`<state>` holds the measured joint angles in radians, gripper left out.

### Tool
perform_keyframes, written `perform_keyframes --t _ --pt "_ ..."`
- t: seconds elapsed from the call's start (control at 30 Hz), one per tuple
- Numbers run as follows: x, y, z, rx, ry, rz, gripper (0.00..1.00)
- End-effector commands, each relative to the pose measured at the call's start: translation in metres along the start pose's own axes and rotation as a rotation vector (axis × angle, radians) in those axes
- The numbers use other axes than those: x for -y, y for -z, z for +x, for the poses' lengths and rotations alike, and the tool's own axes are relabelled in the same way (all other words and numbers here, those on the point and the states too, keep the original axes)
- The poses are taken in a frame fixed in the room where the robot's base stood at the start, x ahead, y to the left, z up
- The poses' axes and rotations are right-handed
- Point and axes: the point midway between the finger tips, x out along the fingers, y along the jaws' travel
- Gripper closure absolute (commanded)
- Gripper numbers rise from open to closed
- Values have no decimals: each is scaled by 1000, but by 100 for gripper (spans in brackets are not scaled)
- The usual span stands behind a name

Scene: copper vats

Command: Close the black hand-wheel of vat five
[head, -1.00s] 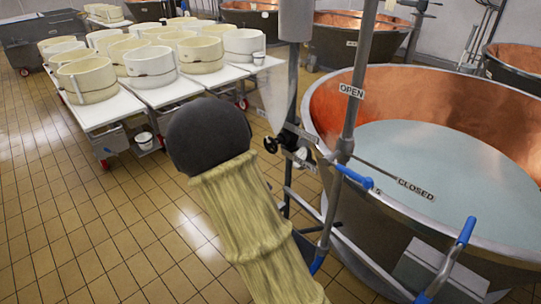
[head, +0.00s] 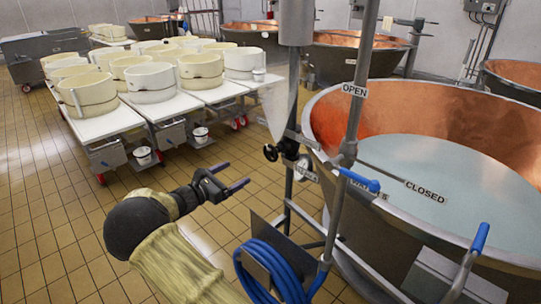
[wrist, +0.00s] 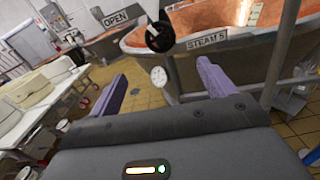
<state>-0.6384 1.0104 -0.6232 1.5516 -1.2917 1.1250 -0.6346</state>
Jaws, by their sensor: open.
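The black hand-wheel (head: 270,152) sits on the pipework at the left side of the near copper vat (head: 430,110). In the wrist view the black hand-wheel (wrist: 159,37) is ahead, above the gap between my fingers, left of a "STEAM 5" label (wrist: 207,39). A pale round wheel (wrist: 159,76) sits below it. My gripper (head: 232,176) is open and empty, left of and lower in the picture than the black wheel, apart from it. Both purple fingers show in the wrist view.
A blue hose coil (head: 268,270) hangs by the vat's post. Blue-handled levers (head: 357,180) and "OPEN" (head: 354,90) and "CLOSED" (head: 425,192) signs are near the rim. White tables (head: 110,122) with cheese moulds stand back left. Tiled floor is clear at left.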

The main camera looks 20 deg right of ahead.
Motion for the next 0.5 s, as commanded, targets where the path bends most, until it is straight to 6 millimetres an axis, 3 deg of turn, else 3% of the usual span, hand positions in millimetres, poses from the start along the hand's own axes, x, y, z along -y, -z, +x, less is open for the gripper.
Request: perform_keyframes --t 0.5 --pt "2 0 83 0 4 0 18"
